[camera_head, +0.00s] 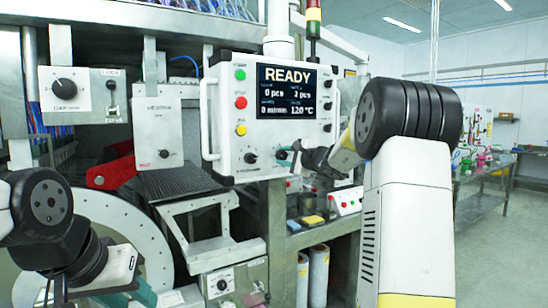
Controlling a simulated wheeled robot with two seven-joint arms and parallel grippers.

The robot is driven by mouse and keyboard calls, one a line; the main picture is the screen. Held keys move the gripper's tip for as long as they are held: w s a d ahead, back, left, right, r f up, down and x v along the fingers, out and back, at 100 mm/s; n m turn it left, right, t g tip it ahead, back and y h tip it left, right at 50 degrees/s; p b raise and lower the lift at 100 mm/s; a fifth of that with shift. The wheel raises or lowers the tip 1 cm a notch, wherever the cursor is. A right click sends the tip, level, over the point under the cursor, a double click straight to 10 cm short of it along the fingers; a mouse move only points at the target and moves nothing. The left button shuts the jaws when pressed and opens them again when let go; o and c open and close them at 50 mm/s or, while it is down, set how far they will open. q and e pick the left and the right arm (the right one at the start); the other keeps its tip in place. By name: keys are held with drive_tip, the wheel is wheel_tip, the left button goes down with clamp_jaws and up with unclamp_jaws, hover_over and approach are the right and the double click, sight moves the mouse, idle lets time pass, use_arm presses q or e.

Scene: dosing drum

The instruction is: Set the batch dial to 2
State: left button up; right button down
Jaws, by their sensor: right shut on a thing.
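The white control panel (219,118) hangs at the centre, with a screen (286,91) reading READY, "0 pcs", "2 pcs" and 120 °C. A black dial (250,158) with a pointer sits at the panel's lower middle. My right gripper (288,153) reaches in from the right and is shut on a small dark dial (281,155) at the panel's lower right. The gripper hides most of this dial, so its pointer and label cannot be read. My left gripper (140,292) is low at the left, away from the panel. Its jaws are partly cut off by the bottom edge.
Green, red and yellow buttons (240,102) line the panel's left side, and more dials (327,111) its right. A white handle (206,120) stands out at the left. A box with a large dial (65,88) is at far left. Metal brackets (200,205) jut out below the panel.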

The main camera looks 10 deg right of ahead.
drive_tip(key=shift+f+n, duration=0.1)
drive_tip(key=shift+n, duration=0.6)
drive_tip(key=c, duration=1)
unclamp_jaws()
drive_tip(key=shift+s, duration=0.1)
drive_tip(key=v, duration=0.7)
drive_tip(key=shift+s, duration=0.35)
